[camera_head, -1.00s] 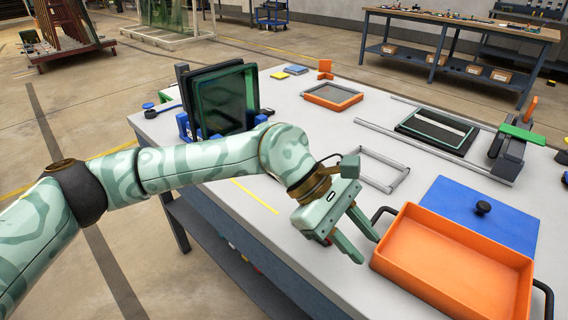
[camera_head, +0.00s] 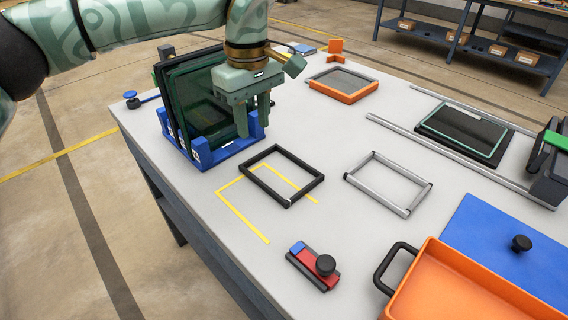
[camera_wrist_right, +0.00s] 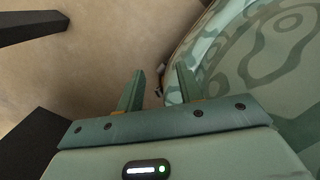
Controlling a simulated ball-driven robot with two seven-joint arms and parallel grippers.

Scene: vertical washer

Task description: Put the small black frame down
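The small black frame (camera_head: 316,185) lies flat on the white table, partly over the yellow tape corner. Its inside is empty and the table shows through. My left gripper (camera_head: 254,122) points down behind the frame, at the right side of the blue rack (camera_head: 236,147). Its two fingers are apart, with nothing visible between them, and it is clear of the frame. My right gripper (camera_wrist_right: 158,88) shows in the right wrist view with its fingers apart and empty, above bare floor.
Dark glass panels (camera_head: 190,110) stand in the rack. A grey frame (camera_head: 388,183) lies to the right. A red and blue block with a black knob (camera_head: 325,265) sits in front. An orange tray (camera_head: 470,285) and blue plate (camera_head: 500,225) are at front right.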

